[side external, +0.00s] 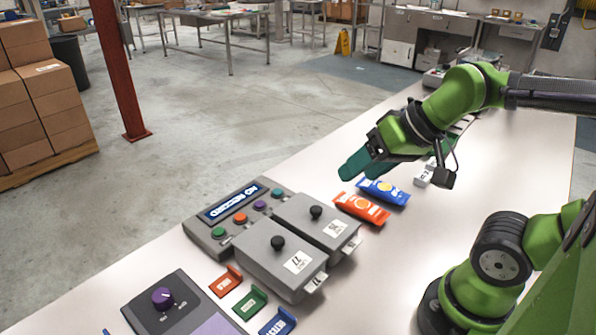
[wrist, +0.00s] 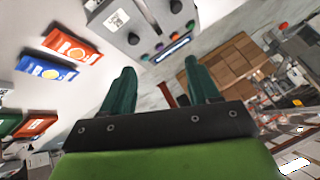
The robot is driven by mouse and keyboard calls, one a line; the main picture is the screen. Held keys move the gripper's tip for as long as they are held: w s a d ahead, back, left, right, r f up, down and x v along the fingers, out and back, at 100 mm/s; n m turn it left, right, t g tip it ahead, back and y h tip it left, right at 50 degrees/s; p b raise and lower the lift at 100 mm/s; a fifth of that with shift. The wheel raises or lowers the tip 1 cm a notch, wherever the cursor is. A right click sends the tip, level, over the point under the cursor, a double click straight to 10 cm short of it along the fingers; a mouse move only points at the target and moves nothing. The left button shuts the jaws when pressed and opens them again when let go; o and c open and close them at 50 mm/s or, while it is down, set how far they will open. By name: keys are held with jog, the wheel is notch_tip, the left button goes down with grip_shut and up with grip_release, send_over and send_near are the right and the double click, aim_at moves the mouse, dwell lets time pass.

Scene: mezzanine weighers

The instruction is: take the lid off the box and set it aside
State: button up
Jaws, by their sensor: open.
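Two grey boxes with grey lids stand side by side on the pale bench in the side external view: a nearer box (side external: 268,268) and a farther box (side external: 336,238). Each lid has a black round knob, the nearer knob (side external: 278,243) and the farther knob (side external: 316,212). White labels mark both boxes; I cannot tell which one the task means. Both lids appear to be on. My gripper (side external: 352,170) is open and empty, above and behind the farther box, apart from it. In the wrist view its green fingers (wrist: 158,72) are spread, with a box knob (wrist: 133,38) beyond them.
A grey panel (side external: 210,240) with coloured buttons and a display stands behind the boxes. An orange packet (side external: 361,208) and a blue packet (side external: 383,191) lie to the right. Red, green and blue holders (side external: 250,304) and a purple-knob unit (side external: 165,312) stand at the front left.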

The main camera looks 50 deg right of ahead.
jog(key=w+a+f+n+g, duration=0.1)
jog(key=w+a+n+g, duration=0.35)
jog(key=w+n, duration=0.2)
jog(key=n+g, duration=0.2)
jog(key=n, duration=0.5)
send_over(277, 239)
jog(key=s, duration=0.1)
jog(key=shift+m+t+h, duration=0.25)
jog(key=shift+h, duration=0.15)
jog(key=f, duration=0.9)
jog(key=shift+s+d+f, duration=0.15)
jog(key=shift+d+f, duration=0.1)
jog(key=shift+f, duration=0.15)
jog(key=shift+w+a+f, duration=0.1)
jog(key=shift+w+f, duration=0.15)
jog(key=shift+f, duration=1.3)
jog(key=shift+w+a+f, duration=0.1)
jog(key=shift+w+f, duration=0.1)
jog(key=shift+f, duration=1.3)
jog(key=shift+c, duration=0.2)
grip_shut()
jog(key=shift+r, duration=0.1)
